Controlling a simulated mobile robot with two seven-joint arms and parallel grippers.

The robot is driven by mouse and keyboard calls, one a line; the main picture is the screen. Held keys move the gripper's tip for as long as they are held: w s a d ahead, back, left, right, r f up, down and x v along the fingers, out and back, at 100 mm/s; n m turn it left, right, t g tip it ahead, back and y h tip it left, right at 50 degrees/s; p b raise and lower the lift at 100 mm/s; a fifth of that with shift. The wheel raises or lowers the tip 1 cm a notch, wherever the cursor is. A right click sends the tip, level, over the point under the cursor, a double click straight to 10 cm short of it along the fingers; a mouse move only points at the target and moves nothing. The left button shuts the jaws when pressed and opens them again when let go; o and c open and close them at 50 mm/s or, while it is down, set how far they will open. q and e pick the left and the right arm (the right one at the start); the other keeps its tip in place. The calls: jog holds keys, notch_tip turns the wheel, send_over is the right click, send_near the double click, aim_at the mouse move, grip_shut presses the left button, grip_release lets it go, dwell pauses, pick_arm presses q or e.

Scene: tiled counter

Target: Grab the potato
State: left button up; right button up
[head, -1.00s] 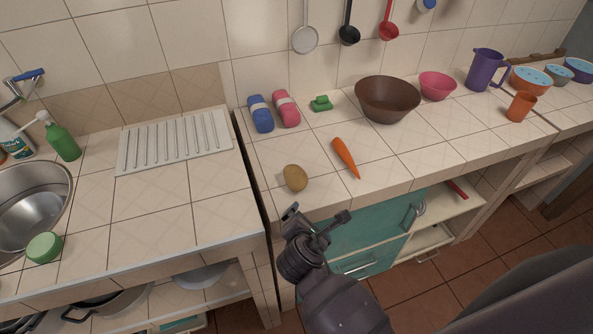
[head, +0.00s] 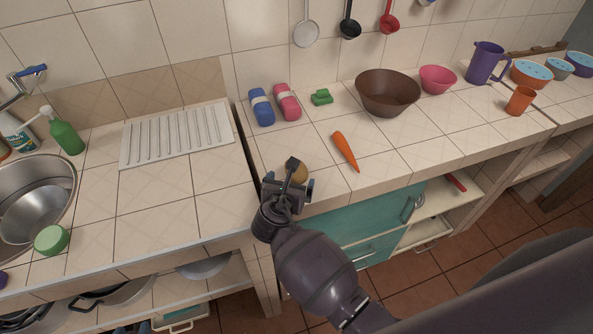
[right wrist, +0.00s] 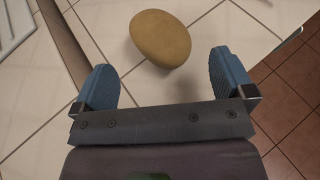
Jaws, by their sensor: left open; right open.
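The potato (head: 301,172) is a yellow-brown oval lying on the tiled counter near its front edge. In the head view my right gripper (head: 290,184) is just in front of it and partly hides it. In the right wrist view the potato (right wrist: 160,38) lies just beyond the fingertips, roughly centred between the two blue finger pads, not touching them. The right gripper is open and empty. My left gripper is in neither view.
An orange carrot (head: 345,151) lies right of the potato. Behind are a blue item (head: 261,107), a pink item (head: 287,102), a green item (head: 321,97) and a brown bowl (head: 388,92). A gap (head: 247,165) separates this counter from the sink counter.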

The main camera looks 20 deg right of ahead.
aim_at(294, 175)
jog(key=shift+x, duration=2.55)
jog(key=shift+d+r, duration=0.1)
jog(key=shift+r, duration=0.1)
jog(key=c, duration=1)
jog(key=shift+w+r, duration=0.1)
